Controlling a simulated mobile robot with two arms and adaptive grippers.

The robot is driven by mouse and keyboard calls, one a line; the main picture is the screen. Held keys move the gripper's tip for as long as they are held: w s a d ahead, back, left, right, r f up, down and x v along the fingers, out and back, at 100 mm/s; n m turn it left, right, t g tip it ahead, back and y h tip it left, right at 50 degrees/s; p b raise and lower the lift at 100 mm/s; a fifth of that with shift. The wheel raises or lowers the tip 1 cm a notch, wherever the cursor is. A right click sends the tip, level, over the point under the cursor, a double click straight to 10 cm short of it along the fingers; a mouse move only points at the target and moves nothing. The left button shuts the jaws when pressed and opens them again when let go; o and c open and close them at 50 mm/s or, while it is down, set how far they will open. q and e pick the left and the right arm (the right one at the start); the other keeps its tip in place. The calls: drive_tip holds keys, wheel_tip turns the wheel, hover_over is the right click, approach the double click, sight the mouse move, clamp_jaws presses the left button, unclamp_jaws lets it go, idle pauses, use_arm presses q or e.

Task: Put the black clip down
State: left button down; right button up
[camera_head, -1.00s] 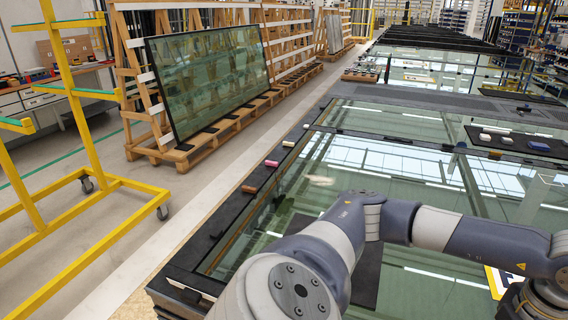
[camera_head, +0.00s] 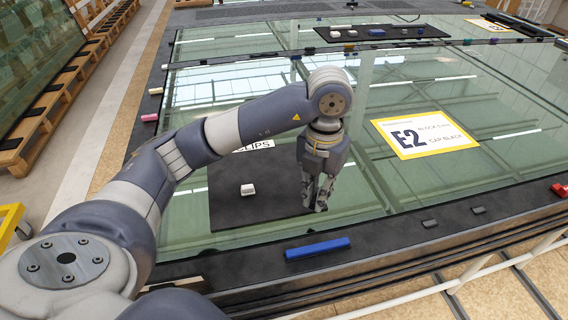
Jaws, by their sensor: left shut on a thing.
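My left gripper (camera_head: 317,203) points down over the right edge of a black mat (camera_head: 228,216) that lies on the glass. It is shut on a small dark thing, taken as the black clip, which is hard to make out between the dark fingertips. I cannot tell whether it touches the mat or the glass. A card reading "CLIPS" (camera_head: 260,145) shows at the mat's far edge, partly behind my arm. A white block (camera_head: 247,190) sits on the mat, left of the gripper. My right gripper is not in view.
An E2 card (camera_head: 425,138) lies on the glass. A black tray (camera_head: 350,40) with small blocks is farther back.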

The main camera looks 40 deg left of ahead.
use_arm(q)
drive_tip(key=w+a+p, duration=0.1)
drive_tip(key=a, duration=0.2)
drive_tip(key=w+a+p, duration=0.1)
drive_tip(key=w+a, duration=0.1)
drive_tip(key=a, duration=0.1)
drive_tip(key=w+a+f+p, duration=0.1)
drive_tip(key=w+a, duration=0.1)
drive_tip(key=a, duration=0.2)
drive_tip(key=shift+w, duration=0.15)
drive_tip(key=shift+a, duration=0.15)
drive_tip(key=shift+f, duration=0.35)
wheel_tip(320, 180, down, 2)
drive_tip(key=shift+f+p, duration=0.1)
drive_tip(key=shift+p, duration=0.8)
drive_tip(key=shift+f, duration=0.4)
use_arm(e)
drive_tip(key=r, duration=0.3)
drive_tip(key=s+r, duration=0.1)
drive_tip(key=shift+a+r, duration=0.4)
use_arm(q)
drive_tip(key=c, duration=2.1)
unclamp_jaws()
drive_tip(key=shift+f, duration=0.1)
drive_tip(key=o, duration=0.5)
drive_tip(key=shift+c, duration=0.2)
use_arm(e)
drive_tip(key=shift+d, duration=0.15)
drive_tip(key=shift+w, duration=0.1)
